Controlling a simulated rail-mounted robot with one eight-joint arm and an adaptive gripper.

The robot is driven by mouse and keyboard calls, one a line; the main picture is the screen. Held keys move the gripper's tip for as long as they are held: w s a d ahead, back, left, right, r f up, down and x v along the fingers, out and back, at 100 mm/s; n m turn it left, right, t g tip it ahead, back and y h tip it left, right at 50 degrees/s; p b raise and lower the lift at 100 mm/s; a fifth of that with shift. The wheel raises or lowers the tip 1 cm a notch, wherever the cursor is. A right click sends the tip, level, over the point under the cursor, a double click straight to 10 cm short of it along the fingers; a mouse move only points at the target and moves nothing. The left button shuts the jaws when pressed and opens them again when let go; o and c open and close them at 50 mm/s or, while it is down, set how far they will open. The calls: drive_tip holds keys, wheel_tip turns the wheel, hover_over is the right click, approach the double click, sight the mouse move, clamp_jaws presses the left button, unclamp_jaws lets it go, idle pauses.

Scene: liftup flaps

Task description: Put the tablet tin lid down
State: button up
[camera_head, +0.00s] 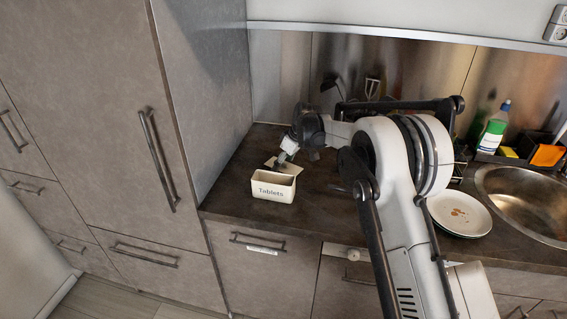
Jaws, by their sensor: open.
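The cream tablet tin (273,191), with "Tablets" on its front, stands upright on the dark counter near its front edge. Its top is open and its inside shows. A pale, flat piece that looks like the tin's lid (269,163) is just behind the tin. I cannot tell whether it lies flat on the counter or is slightly raised. My gripper (284,159) is open, pointing down at the right side of the lid, behind the tin. The fingertips are small here, and any contact with the lid cannot be made out.
A tall cabinet (215,90) borders the counter on the left. My arm covers much of the middle. At right are a stained white plate (459,213), a sink (525,200) and a bottle (493,130). The counter (235,195) is clear left of the tin.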

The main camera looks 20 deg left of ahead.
drive_tip(key=v, duration=1.2)
drive_tip(key=shift+r, duration=0.2)
drive_tip(key=s+d+r+m+t, duration=0.1)
drive_tip(key=s+d+r+m, duration=0.1)
drive_tip(key=s+d+r, duration=0.55)
drive_tip(key=s+d+r+m+t+h, duration=0.1)
drive_tip(key=s+d+r+m, duration=0.2)
drive_tip(key=d, duration=0.7)
drive_tip(key=s+d+r+m+t, duration=0.15)
drive_tip(key=s+d+r, duration=0.25)
drive_tip(key=d+r, duration=0.4)
drive_tip(key=s+d+f+m+t+h, duration=0.15)
drive_tip(key=s+d+m, duration=0.25)
drive_tip(key=s+d, duration=0.95)
drive_tip(key=s+d+f+m+h, duration=0.1)
drive_tip(key=s+d+f+m, duration=0.1)
drive_tip(key=s, duration=0.5)
drive_tip(key=s+d+f+m+t+h, duration=0.1)
drive_tip(key=s+d+f, duration=0.3)
drive_tip(key=s, duration=0.4)
drive_tip(key=shift+s+d+f+m, duration=0.25)
drive_tip(key=shift+f+m, duration=0.4)
drive_tip(key=shift+f, duration=0.25)
